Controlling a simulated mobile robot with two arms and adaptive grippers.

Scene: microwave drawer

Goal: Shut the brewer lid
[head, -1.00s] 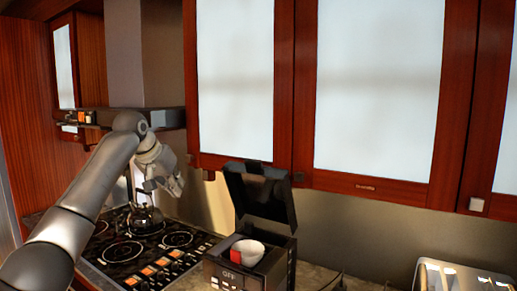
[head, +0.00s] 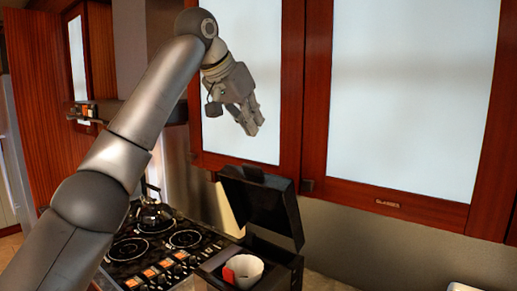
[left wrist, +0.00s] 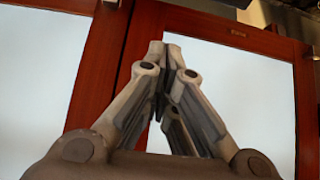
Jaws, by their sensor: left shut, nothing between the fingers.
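The black brewer (head: 285,268) stands on the counter at the lower middle of the head view. Its lid (head: 262,205) is raised, hinged at the back and tilted. A white filter cup with a red patch (head: 245,270) sits in the opening under the lid. My left gripper (head: 250,128) is above the lid, in front of the upper cabinet door, and apart from the brewer. Its fingers are together with nothing between them; they also show closed in the left wrist view (left wrist: 170,52). The brewer is not in the left wrist view. My right gripper does not show.
A black stove (head: 155,240) with burners and orange-marked controls lies left of the brewer, with a dark kettle (head: 155,213) on it. Wooden upper cabinets with pale panes (head: 400,90) hang behind and above. Part of a white thing (head: 465,286) shows at the lower right edge.

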